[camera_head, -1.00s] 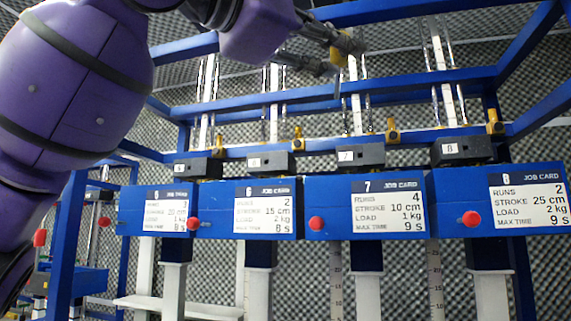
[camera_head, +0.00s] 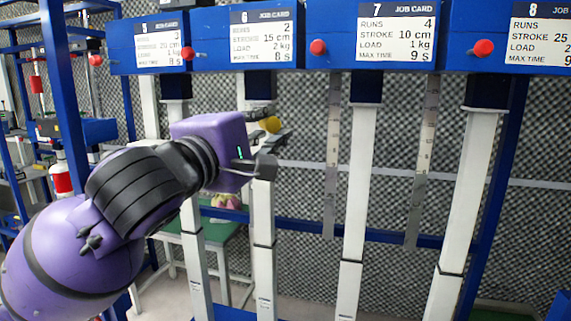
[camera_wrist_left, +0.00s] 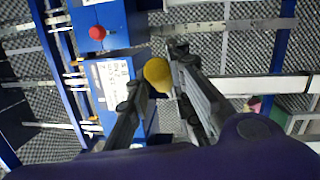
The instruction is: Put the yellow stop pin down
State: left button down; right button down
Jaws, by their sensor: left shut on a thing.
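The yellow stop pin (camera_head: 270,124) is held at the tips of my left gripper (camera_head: 272,130), below the job card of station 6. In the left wrist view the pin's round yellow end (camera_wrist_left: 158,74) sits between the two fingertips of the left gripper (camera_wrist_left: 157,85). The rest of the pin is hidden by the fingers. The gripper is in the air, in front of the white columns. My right gripper is in neither view.
Blue boxes with job cards 5 to 8 line the top, with red knobs such as the one (camera_head: 318,47) by card 7. White columns (camera_head: 358,180) and hanging rulers (camera_head: 333,150) stand below. A green-topped table (camera_head: 215,232) is behind at lower left.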

pick_arm(q)
jog(key=s+a+f+n+y, duration=0.1)
jog(key=s+a+f+y, duration=0.2)
jog(key=f, duration=1)
jog(key=s+a+f+n+t+y, duration=0.1)
jog(key=s+a+f, duration=0.4)
jog(key=f, duration=0.8)
jog(key=s+a+f+n+t+y, duration=0.1)
jog(key=s+a+f+n+y, duration=0.2)
jog(key=f, duration=1.1)
jog(key=shift+s+a+y, duration=0.45)
jog(key=shift+a+y, duration=0.35)
jog(key=shift+a, duration=0.35)
